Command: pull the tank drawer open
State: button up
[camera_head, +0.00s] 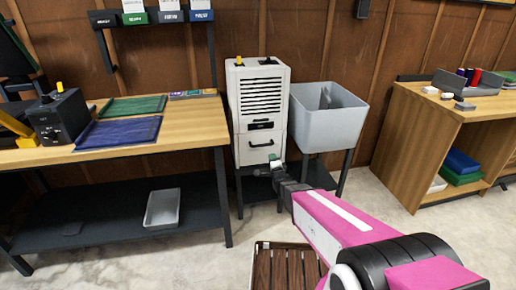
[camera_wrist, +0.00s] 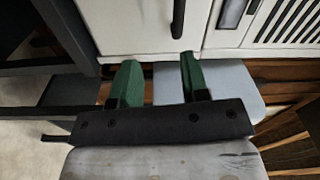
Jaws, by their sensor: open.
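The tank drawer (camera_head: 258,153) is the lower front of a white slatted machine against the wall. It looks shut, flush with the body. Its black bar handle (camera_head: 262,143) also shows at the top of the wrist view (camera_wrist: 178,18), where the picture is turned on its side. My gripper (camera_head: 274,160) is in front of the drawer, near the handle, partly hidden by my own arm. In the wrist view its green fingers (camera_wrist: 158,58) are open with nothing between them. The handle lies just beyond the fingertips, closer to the right finger; I see no contact.
A grey basin (camera_head: 327,118) stands close at the machine's right. A wooden workbench (camera_head: 185,133) with mats is at the left, a wooden shelf unit (camera_head: 415,150) at the right. A slatted wooden platform (camera_head: 285,268) lies on the floor in front.

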aim_at(257, 140)
jog(key=shift+m+t+y, duration=0.6)
jog(key=shift+m+t, duration=0.1)
jog(key=shift+t, duration=0.1)
jog(key=w+a+r, duration=0.1)
jog(key=w+a, duration=0.1)
jog(key=w, duration=0.1)
jog(key=w+a, duration=0.2)
jog(key=w, duration=0.1)
jog(key=w+a+r, duration=0.1)
jog(key=w, duration=0.2)
jog(key=shift+w+a+r, duration=0.25)
jog(key=shift+a+r, duration=0.1)
jog(key=shift+a, duration=0.05)
grip_shut()
